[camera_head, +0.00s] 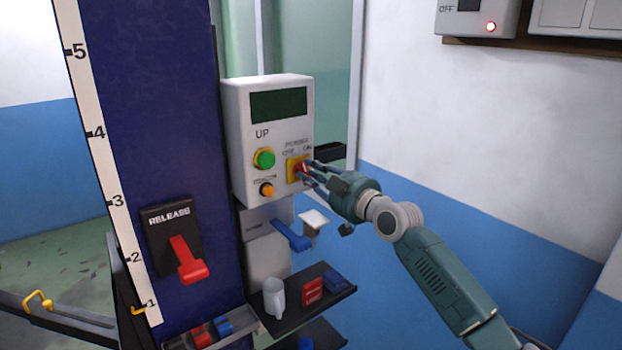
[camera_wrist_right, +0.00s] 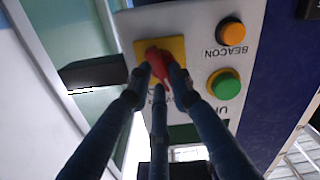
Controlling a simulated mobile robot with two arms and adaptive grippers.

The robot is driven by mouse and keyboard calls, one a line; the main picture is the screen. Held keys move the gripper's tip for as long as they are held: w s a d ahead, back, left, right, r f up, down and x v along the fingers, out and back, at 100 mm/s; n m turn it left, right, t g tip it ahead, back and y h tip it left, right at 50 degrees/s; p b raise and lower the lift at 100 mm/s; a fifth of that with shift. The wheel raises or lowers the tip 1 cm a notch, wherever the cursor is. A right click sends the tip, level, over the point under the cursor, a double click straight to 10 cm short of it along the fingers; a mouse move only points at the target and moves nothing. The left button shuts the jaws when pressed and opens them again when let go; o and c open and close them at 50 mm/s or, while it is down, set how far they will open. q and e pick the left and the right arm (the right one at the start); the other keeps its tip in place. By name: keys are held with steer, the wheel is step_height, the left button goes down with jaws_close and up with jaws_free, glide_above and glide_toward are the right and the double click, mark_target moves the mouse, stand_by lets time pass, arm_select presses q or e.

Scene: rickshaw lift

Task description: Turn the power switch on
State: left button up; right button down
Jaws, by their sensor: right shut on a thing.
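The power switch is a red knob (camera_head: 301,170) on a yellow square plate (camera_head: 293,165), low on the right of a white control box (camera_head: 240,150) with a dark screen. My right gripper (camera_head: 305,172) is at the switch. In the right wrist view, the red knob (camera_wrist_right: 156,62) sits between the blue fingertips (camera_wrist_right: 160,80), which are shut on it; they hide part of it and its label. I cannot read the knob's exact angle. The left gripper is in neither view.
A green button (camera_head: 264,158) and an orange beacon button (camera_head: 266,189) are left of the switch. A red release lever (camera_head: 187,260) is on the blue column (camera_head: 155,110).

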steer(key=m, duration=0.3)
steer(key=shift+f+b, duration=0.15)
steer(key=shift+b, duration=0.2)
steer(key=shift+w+d+f+m+p, duration=0.1)
steer(key=shift+m+p, duration=0.2)
steer(key=shift+m, duration=1.95)
steer(key=shift+d+f+m+p, duration=0.1)
steer(key=shift+m+p, duration=0.2)
steer(key=shift+m, duration=1.95)
steer(key=c, duration=1.5)
jaws_free()
steer(key=shift+c, duration=0.2)
